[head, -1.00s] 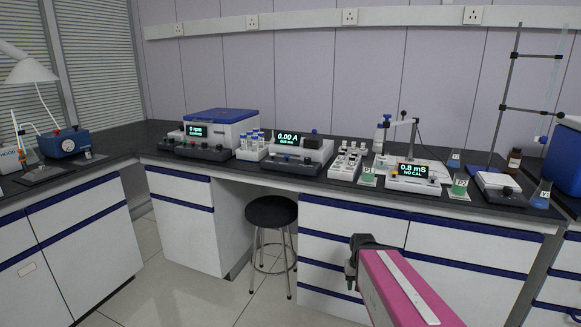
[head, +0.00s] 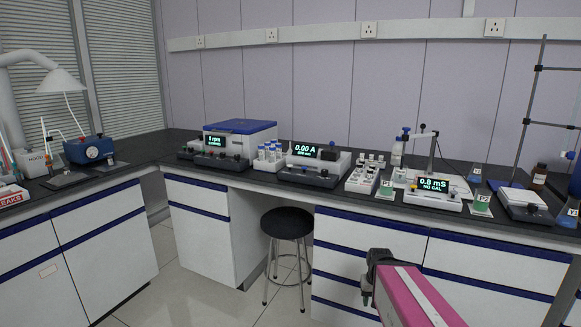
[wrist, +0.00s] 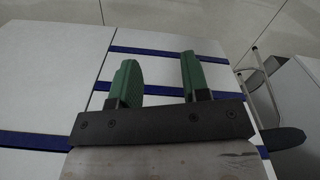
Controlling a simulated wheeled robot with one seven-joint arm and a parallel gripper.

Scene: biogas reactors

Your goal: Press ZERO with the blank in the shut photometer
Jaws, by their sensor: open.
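The photometer (head: 314,166) stands on the bench near the middle of the head view. Its lit display reads 0.00 A, and a dark block sits on its top right. Small controls run along its dark front edge, but their labels are too small to read. I cannot tell whether a blank is inside. My gripper (head: 367,287) is low in front of the drawers, well short of the bench top. In the wrist view my gripper (wrist: 158,80) shows two green fingers apart, with nothing between them.
Left of the photometer are a rack of blue-capped vials (head: 269,157) and a blue-lidded centrifuge (head: 239,139). Right of it are a vial rack (head: 364,175) and a meter (head: 433,190) reading 0.8 mS. A stool (head: 287,224) stands below the bench; floor is open left of it.

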